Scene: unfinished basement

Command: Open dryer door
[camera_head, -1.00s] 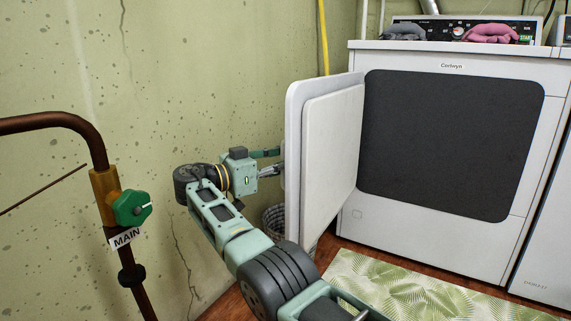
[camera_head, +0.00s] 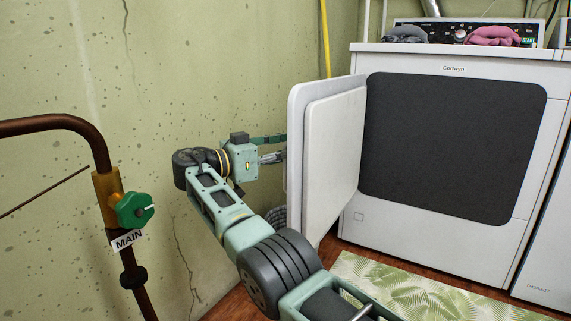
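The white dryer (camera_head: 430,236) stands at the right, with a dark opening (camera_head: 450,145) in its front. Its door (camera_head: 332,150) is swung wide open on its left side and stands out from the front. One arm, which I take as my left, reaches from the bottom to the left of the door. Its gripper (camera_head: 272,157) is at the door's outer side, partly hidden by the door edge. I cannot tell whether its fingers are open or shut, or whether they touch the door. My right gripper is not in view.
A brown pipe with a green valve (camera_head: 134,209) stands at the left. A basket (camera_head: 277,218) is partly hidden behind the door. Grey and pink cloth items (camera_head: 492,36) lie on the dryer top. A leaf-patterned mat (camera_head: 420,290) lies before the dryer.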

